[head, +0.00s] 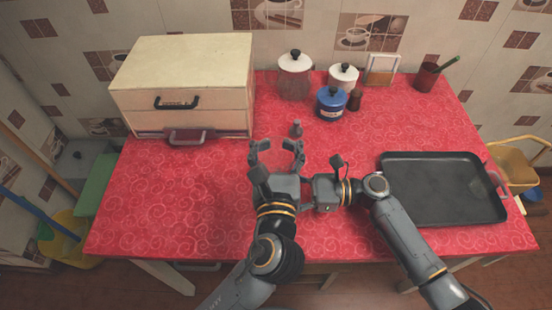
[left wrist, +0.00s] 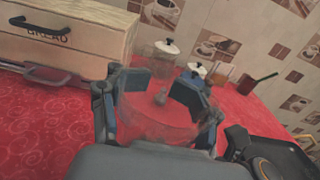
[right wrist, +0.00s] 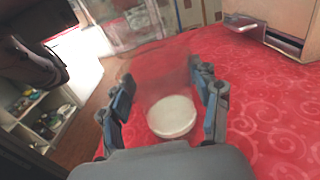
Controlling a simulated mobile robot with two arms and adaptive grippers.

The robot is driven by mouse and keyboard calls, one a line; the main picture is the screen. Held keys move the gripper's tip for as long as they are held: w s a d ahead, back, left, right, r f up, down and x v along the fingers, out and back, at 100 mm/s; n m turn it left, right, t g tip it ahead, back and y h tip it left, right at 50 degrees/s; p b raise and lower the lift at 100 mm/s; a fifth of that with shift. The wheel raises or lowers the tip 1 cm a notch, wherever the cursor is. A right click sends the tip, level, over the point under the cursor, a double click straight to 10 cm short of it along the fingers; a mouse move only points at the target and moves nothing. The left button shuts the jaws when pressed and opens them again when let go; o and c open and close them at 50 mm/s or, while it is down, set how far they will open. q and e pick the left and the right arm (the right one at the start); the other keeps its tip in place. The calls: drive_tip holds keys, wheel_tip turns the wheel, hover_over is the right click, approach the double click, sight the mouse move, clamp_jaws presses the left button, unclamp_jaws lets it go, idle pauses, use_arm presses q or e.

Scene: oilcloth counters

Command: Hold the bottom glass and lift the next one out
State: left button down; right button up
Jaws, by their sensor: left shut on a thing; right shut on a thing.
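A clear glass (left wrist: 150,128) stands between the fingers of my left gripper (left wrist: 161,88), which is shut on it. Its outline is faint and the red cloth shows through. In the head view my left gripper (head: 276,149) is over the front middle of the counter. My right gripper (right wrist: 160,88) is shut on a clear glass (right wrist: 158,78); a whitish disc (right wrist: 172,117) shows between its fingers. In the head view my right gripper (head: 325,190) comes in from the right, close beside the left, its fingertips hidden. I cannot tell where one glass ends and the other begins.
A small grey shaker (head: 296,129) stands just behind the grippers. A bread box (head: 185,75) is at the back left. A black tray (head: 440,190) lies at the right. Canisters (head: 331,103) stand at the back. The front left cloth is clear.

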use_arm(q)
wheel_tip(320, 180, up, 11)
drive_tip(key=shift+r, duration=0.1)
use_arm(e)
drive_tip(key=o, duration=1.4)
drive_tip(key=d, duration=1.2)
drive_tip(key=shift+w, duration=0.1)
drive_tip(key=shift+d, duration=0.1)
